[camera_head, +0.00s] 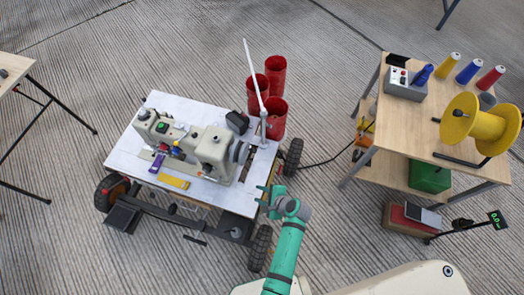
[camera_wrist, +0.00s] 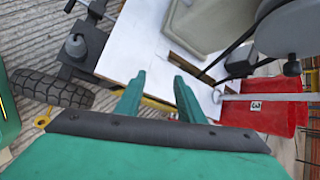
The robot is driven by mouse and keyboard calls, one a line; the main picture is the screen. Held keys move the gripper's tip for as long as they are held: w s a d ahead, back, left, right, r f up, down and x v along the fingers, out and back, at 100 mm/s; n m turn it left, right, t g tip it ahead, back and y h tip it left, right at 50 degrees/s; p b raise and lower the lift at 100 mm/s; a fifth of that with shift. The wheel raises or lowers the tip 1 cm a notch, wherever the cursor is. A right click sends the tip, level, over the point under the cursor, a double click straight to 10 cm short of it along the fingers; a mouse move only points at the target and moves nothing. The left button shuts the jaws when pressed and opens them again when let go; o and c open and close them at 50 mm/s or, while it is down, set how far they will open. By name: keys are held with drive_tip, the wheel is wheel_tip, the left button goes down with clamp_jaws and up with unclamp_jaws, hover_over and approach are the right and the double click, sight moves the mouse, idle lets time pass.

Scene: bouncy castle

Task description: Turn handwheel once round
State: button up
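A beige industrial sewing machine (camera_head: 205,147) stands on a white wheeled table (camera_head: 125,155). Its grey handwheel (camera_head: 240,152) is at the machine's right end in the head view. In the wrist view, a grey rounded part at the upper right (camera_wrist: 290,28) looks like the handwheel, cut by the frame edge. My gripper (camera_head: 262,196) is at the table's right front edge, nearer to me than the handwheel and apart from it. Its two green fingers (camera_wrist: 158,95) are spread with nothing between them.
A white post (camera_head: 255,75) rises beside the handwheel. A wooden bench (camera_head: 440,115) with a yellow spool (camera_head: 485,125) is at right.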

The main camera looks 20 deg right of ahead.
drive_tip(key=w+d+r+m+y, duration=0.2)
drive_tip(key=w+d+r+y, duration=0.2)
drive_tip(key=d+r, duration=0.35)
drive_tip(key=w+d+r+m+y, duration=0.35)
drive_tip(key=d+r, duration=0.25)
drive_tip(key=r, duration=0.3)
drive_tip(key=x, duration=1.1)
drive_tip(key=shift+w+f+n, duration=0.15)
drive_tip(key=shift+w+n, duration=0.2)
drive_tip(key=shift+h, duration=0.25)
drive_tip(key=shift+c, duration=0.7)
drive_tip(key=shift+w, duration=0.1)
clamp_jaws()
drive_tip(key=shift+a, duration=0.15)
